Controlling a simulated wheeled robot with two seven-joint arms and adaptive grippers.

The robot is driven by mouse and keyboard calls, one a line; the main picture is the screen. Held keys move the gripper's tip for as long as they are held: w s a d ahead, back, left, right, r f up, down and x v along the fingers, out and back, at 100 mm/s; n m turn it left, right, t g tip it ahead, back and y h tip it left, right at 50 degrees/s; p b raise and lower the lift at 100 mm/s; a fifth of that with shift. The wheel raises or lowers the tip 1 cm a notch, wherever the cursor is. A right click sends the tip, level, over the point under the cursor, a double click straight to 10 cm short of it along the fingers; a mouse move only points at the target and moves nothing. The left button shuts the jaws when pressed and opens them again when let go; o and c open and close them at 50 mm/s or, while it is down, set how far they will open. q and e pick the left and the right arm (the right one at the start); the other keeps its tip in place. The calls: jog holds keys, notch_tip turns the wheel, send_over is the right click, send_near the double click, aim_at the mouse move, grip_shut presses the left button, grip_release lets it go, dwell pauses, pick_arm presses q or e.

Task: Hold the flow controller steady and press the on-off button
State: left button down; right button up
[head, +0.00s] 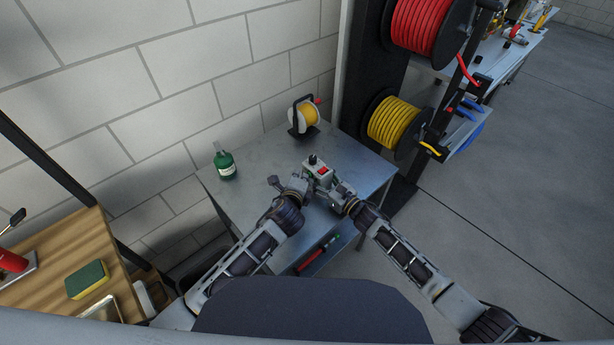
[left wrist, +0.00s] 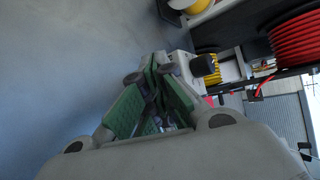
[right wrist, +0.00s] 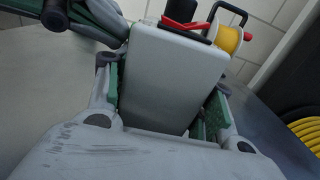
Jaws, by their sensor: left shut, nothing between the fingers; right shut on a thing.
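The flow controller is a small pale box (head: 317,174) with a black knob (head: 312,160) and a red button (head: 322,171) on top. It stands on the grey metal table (head: 250,192). My right gripper (head: 334,188) is shut on its body; in the right wrist view the green-padded fingers lie on both sides of the box (right wrist: 170,80). My left gripper (head: 301,181) is shut and empty, close beside the box's left side. In the left wrist view its closed tips (left wrist: 160,66) are next to the box and black knob (left wrist: 203,65); I cannot tell whether they touch.
A green bottle (head: 226,167) stands at the table's left, and a small yellow reel (head: 303,117) at the back. Large red (head: 425,30) and yellow (head: 394,124) cable drums stand at the right. A red tool (head: 309,260) lies on the lower shelf.

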pick_arm(q)
jog(key=shift+r, duration=0.15)
jog(key=shift+s+a, duration=0.75)
jog(key=shift+s, duration=0.05)
jog(key=shift+s+a, duration=0.15)
jog(key=shift+a, duration=0.05)
jog(key=shift+s+a, duration=1.5)
jog(key=shift+s+a, duration=0.1)
dwell(1.1)
jog(key=shift+s+a, duration=1.2)
jog(key=shift+w+d, duration=0.1)
jog(key=shift+w, duration=0.05)
jog(key=shift+w+d, duration=3)
